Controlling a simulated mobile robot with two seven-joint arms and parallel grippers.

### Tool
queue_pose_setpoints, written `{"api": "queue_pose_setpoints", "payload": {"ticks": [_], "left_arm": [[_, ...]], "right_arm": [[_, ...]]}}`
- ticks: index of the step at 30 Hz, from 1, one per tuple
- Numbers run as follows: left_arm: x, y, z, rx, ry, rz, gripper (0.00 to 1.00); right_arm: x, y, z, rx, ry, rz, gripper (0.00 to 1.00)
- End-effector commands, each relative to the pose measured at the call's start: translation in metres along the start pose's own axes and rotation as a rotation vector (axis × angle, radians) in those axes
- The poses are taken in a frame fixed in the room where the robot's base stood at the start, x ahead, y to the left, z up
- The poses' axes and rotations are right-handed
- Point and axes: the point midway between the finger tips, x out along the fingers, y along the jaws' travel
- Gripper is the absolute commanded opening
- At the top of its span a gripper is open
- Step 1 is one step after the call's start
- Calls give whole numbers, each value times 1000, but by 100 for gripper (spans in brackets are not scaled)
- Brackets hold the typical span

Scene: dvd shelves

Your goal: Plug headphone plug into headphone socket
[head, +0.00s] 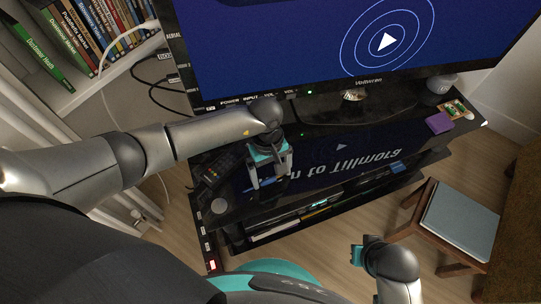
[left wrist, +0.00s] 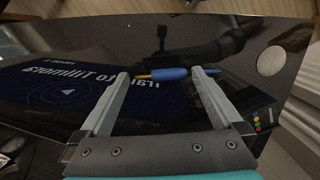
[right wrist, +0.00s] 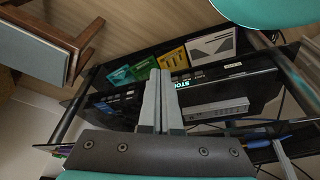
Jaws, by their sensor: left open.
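A blue plug with a gold-orange tip (left wrist: 165,74) lies on the glossy black TV stand (left wrist: 270,100). In the left wrist view it lies lengthwise across the gap between the fingertips of my left gripper (left wrist: 162,73). That gripper (head: 270,182) is open, pointing down at the stand top in the head view, where I cannot make out the plug clearly. My right gripper (right wrist: 158,73) is shut and empty, in front of the lower shelf; it also shows in the head view (head: 357,255). I cannot make out the headphone socket; the TV (head: 300,50) has labels along its edge.
A remote control (head: 217,170) lies left of my left gripper. Black and white cables (head: 150,90) hang left of the TV. A stool (head: 458,222) is at right. Cases (right wrist: 172,60) fill the lower shelf.

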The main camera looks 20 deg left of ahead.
Motion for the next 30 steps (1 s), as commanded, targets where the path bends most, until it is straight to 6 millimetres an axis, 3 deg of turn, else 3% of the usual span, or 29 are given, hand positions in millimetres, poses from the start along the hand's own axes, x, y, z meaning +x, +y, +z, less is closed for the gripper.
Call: {"api": "queue_pose_setpoints", "payload": {"ticks": [14, 30], "left_arm": [[-52, 1, 3, 2, 2, 0, 100], [-121, 1, 4, 1, 2, 1, 100]], "right_arm": [[39, 2, 44, -6, -80, 1, 0], [73, 18, 83, -17, -87, 22, 0]]}}
